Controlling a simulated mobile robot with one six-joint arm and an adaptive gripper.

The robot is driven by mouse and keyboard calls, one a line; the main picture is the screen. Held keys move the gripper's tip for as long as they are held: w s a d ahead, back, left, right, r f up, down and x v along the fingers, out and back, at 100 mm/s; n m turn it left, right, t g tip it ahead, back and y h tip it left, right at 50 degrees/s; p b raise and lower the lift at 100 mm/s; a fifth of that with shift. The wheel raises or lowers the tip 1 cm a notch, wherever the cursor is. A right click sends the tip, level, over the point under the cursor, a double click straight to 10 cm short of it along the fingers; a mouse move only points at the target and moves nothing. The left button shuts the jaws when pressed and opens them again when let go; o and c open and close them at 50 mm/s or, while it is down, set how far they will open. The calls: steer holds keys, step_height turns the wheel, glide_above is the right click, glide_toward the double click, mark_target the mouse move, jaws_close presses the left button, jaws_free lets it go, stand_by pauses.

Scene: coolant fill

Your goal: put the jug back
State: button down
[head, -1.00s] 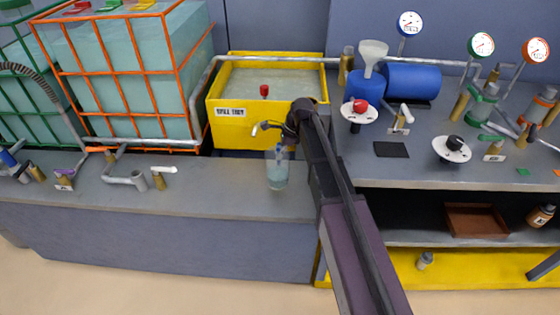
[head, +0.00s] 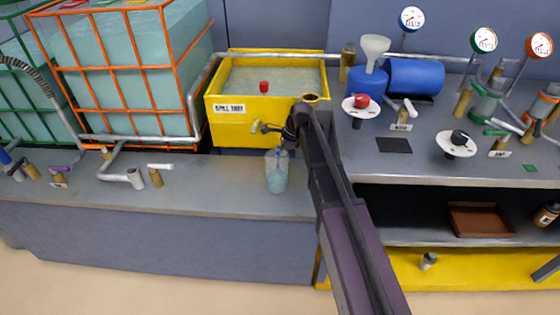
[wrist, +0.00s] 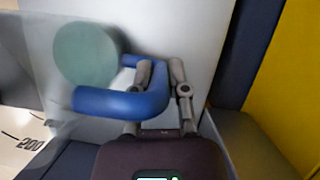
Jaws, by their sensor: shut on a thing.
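The jug (head: 277,172) is clear, with pale teal liquid in it and a blue handle. In the head view it is in front of the yellow spill tray, by the front part of the left bench. I cannot tell whether its base touches the bench. My gripper (head: 288,142) is at the jug's top right. In the wrist view my gripper (wrist: 160,75) is shut on the blue handle (wrist: 115,102), and the round teal liquid surface (wrist: 86,55) shows through the blurred clear wall. My arm hides part of the bench behind it.
The yellow spill tray (head: 228,133) stands behind the jug. A caged tank (head: 150,75) is at the left. A dark square pad (head: 394,145) lies bare on the right bench, near red-knobbed (head: 362,105) and black-knobbed (head: 458,143) dials. The left bench front (head: 220,190) is clear.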

steer(key=shift+f, duration=0.1)
stand_by(0.3)
steer(key=shift+f, duration=0.15)
steer(key=c, duration=0.6)
jaws_free()
steer(key=shift+c, duration=0.2)
steer(key=shift+r, duration=0.2)
steer(key=p+v, duration=1.1)
steer(key=v, duration=0.1)
